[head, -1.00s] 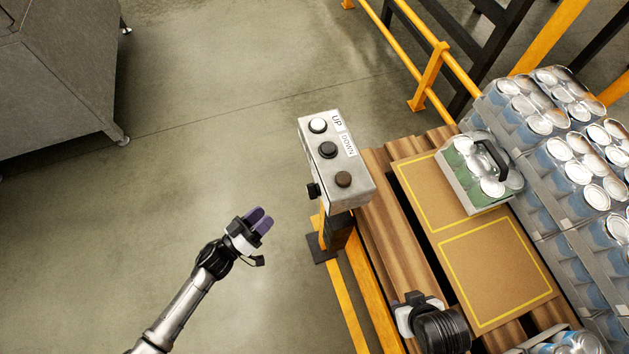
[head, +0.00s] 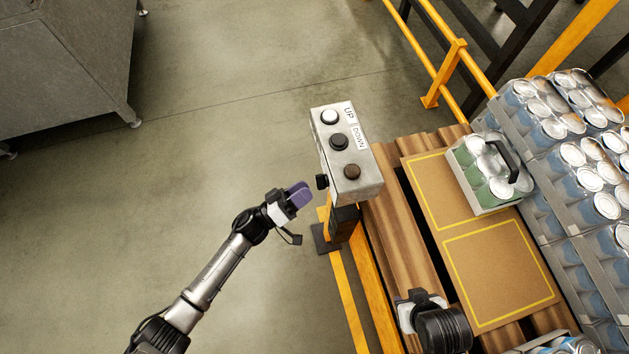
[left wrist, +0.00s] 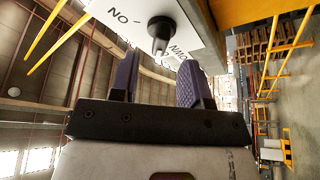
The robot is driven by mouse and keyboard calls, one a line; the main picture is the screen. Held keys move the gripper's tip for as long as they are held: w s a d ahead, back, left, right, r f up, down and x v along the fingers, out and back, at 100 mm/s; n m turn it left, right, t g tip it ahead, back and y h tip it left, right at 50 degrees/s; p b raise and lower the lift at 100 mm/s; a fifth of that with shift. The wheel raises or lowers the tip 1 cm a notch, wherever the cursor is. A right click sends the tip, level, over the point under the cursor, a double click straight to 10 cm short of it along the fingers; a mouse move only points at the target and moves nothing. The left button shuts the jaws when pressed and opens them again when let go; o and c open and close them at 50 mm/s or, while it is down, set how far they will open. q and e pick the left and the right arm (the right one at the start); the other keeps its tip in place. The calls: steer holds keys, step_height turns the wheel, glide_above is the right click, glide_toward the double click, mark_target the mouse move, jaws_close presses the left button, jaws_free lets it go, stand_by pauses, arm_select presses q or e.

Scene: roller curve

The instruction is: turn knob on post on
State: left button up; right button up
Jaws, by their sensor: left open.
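The grey control box (head: 347,150) stands on a post (head: 343,225) beside the pallet. Its black side knob (head: 322,181) faces my left gripper. In the left wrist view the knob (left wrist: 160,30) sticks out of a white face with upside-down lettering. My left gripper (head: 299,194) is open, with purple fingers pointing at the knob from the left, a small gap away. In the left wrist view the left gripper (left wrist: 155,75) has its fingers on either side below the knob, with nothing between them. My right gripper (head: 410,310) is over the pallet; its fingers are hidden.
Yellow rails (head: 448,70), a wooden pallet (head: 385,210) and stacked cans (head: 565,140) lie to the right.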

mark_target(322, 181)
arm_select(q)
steer(key=shift+x, duration=1.95)
jaws_close()
